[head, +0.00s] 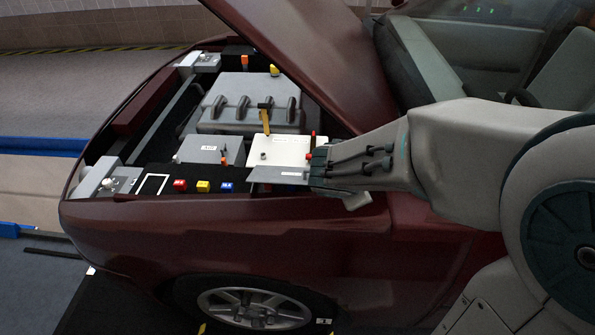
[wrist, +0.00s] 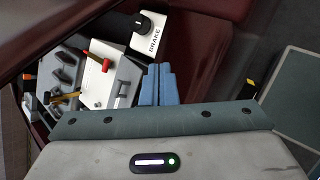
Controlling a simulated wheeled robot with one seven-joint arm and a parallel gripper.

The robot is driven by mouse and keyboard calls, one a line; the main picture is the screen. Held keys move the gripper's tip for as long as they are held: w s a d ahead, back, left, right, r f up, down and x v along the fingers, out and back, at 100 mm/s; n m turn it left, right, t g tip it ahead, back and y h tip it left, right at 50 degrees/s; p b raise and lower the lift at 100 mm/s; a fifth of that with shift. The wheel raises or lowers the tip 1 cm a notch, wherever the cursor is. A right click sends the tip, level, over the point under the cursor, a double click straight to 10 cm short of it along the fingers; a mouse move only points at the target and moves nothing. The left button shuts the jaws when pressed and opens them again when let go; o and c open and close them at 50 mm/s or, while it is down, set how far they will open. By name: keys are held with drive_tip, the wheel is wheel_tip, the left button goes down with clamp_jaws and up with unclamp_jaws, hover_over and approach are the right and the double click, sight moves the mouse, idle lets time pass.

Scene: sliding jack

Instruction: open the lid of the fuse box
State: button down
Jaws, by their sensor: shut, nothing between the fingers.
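In the head view a low grey box (head: 208,151) with a small label and an orange tab sits in the engine bay. It looks like the fuse box, but its label is too small to read. Its flat lid appears closed. My gripper (head: 278,174) is shut and empty, its fingers pointing left above the bay's near edge, to the right of the grey box and apart from it. The wrist view shows the fingers (wrist: 158,85) together, with nothing between them. I cannot make out the grey box clearly in the wrist view.
A white box (head: 285,148) with a red knob stands beside my gripper. Behind it are the ribbed engine cover (head: 250,105) and a yellow handle (head: 264,118). A brake reservoir (wrist: 149,32) is beyond my fingertips. The raised hood (head: 320,60) slopes overhead.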

drive_tip(key=w+a+f+n+y, duration=0.1)
drive_tip(key=a+f+n, duration=0.1)
drive_tip(key=a+n, duration=0.2)
drive_tip(key=w+a+f+n+t+y, duration=0.1)
drive_tip(key=a+f+n, duration=0.1)
drive_tip(key=a+n, duration=0.3)
drive_tip(key=w+a+f+n+y+b, duration=0.1)
drive_tip(key=a+f+n, duration=0.2)
drive_tip(key=a+n, duration=0.1)
drive_tip(key=shift+w+a+n+t+y, duration=0.1)
drive_tip(key=shift+a+n+t+y, duration=0.2)
drive_tip(key=shift+n, duration=0.1)
drive_tip(key=b+x, duration=0.2)
drive_tip(key=x, duration=0.8)
drive_tip(key=shift+r, duration=0.2)
